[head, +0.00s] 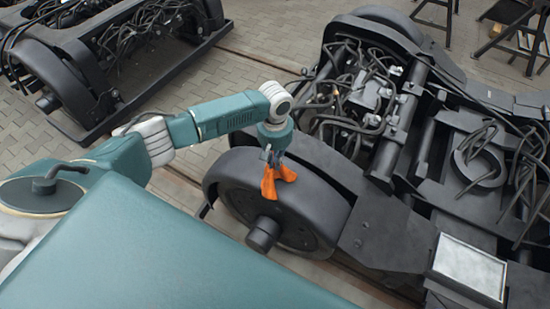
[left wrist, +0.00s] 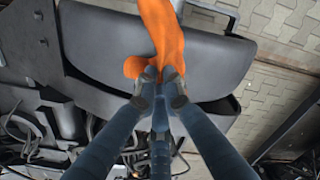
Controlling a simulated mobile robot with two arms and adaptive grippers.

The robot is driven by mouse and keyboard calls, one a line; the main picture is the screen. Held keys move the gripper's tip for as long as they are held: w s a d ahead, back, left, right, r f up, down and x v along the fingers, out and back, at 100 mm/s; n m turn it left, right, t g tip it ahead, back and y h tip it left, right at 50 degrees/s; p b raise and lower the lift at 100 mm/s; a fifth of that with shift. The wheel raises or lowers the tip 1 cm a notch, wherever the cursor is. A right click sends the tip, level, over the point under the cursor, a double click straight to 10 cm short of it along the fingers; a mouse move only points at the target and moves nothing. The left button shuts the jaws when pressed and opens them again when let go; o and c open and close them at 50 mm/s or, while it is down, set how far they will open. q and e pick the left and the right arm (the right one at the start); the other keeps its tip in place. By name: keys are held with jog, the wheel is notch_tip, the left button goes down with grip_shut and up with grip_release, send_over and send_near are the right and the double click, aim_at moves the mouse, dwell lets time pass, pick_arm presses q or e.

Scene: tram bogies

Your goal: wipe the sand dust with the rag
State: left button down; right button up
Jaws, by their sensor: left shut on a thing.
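An orange rag (head: 276,178) hangs from my left gripper (head: 272,154), which is shut on it. The rag hangs in front of the dark bogie wheel (head: 285,215) in the head view; I cannot tell if it touches. In the left wrist view the fingertips (left wrist: 160,80) pinch the rag (left wrist: 163,30) above a dark curved part (left wrist: 210,60). I cannot make out sand dust for sure in either view. My right gripper is not in view.
The dark bogie (head: 385,240) carries cables, pipes and a pale framed panel (head: 470,268) at lower right. Another bogie (head: 75,65) stands at upper left. Dark trestles (head: 515,38) stand at upper right. Paved floor (head: 265,30) lies open between the bogies.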

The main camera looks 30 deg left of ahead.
pick_arm(q)
notch_tip(320, 180, down, 7)
jog(key=b, duration=0.3)
jog(key=shift+s+r, duration=0.1)
jog(key=shift+r, duration=0.1)
jog(key=shift+f, duration=0.4)
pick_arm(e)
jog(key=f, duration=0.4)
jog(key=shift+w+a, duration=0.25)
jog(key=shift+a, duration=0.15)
pick_arm(q)
jog(key=c, duration=1.1)
grip_release()
jog(key=shift+o, duration=0.6)
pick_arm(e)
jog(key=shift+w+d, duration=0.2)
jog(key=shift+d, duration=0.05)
pick_arm(q)
jog(key=shift+b, duration=0.3)
